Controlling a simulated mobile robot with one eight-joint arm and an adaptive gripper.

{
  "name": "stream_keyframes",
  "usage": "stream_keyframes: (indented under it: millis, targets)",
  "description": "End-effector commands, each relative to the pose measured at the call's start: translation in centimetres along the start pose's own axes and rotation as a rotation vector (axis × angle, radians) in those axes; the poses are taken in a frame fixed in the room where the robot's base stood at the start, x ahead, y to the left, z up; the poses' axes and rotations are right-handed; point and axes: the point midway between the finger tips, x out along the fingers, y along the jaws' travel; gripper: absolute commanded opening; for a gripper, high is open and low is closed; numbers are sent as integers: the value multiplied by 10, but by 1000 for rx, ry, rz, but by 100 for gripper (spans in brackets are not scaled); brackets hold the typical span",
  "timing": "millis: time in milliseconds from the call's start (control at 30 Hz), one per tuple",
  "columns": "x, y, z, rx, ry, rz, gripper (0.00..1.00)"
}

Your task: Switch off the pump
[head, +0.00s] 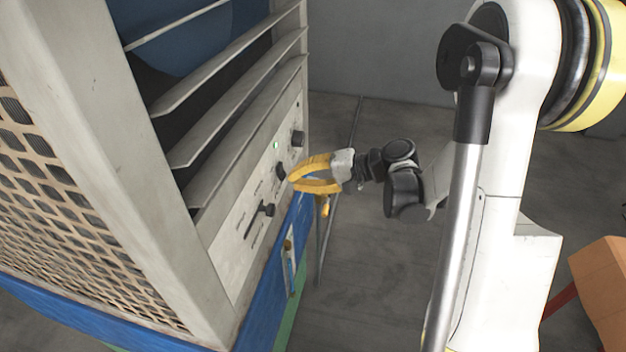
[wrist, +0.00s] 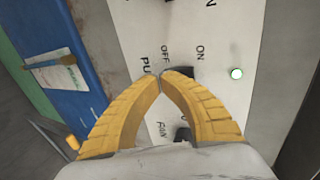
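The panel (head: 240,230) is pale and carries several dark controls. In the wrist view a dark knob (wrist: 183,72) sits just beyond my fingertips, beside the printed words OFF and ON and a label starting "PU", the rest hidden by a finger. A lit indicator (wrist: 237,73) is right of it; it shows green in the head view (head: 276,144). My gripper (head: 291,180) has yellow fingers, with tips together and nothing visible between them. The tips (wrist: 163,76) are at the knob's near left edge; whether they touch it I cannot tell. The dark knob by the tips shows in the head view (head: 281,171).
Another dark knob (wrist: 183,134) marked FAN is partly hidden by my right finger. A further knob (head: 298,138) and a lever (head: 267,209) are on the panel. Metal slats (head: 225,70) jut out above it. A blue base (head: 262,300) runs below.

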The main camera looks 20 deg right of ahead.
Motion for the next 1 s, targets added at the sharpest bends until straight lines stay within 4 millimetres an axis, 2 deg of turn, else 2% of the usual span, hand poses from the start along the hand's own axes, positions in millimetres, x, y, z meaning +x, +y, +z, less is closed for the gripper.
stream_keyframes:
  millis: [133,500,667,1000]
  targets:
    - [9,0,0,-1,-1,0,0]
    - [10,0,0,0,0,0,0]
    - [24,6,0,-1,-1,0,0]
    - [20,0,0,0,0,0,0]
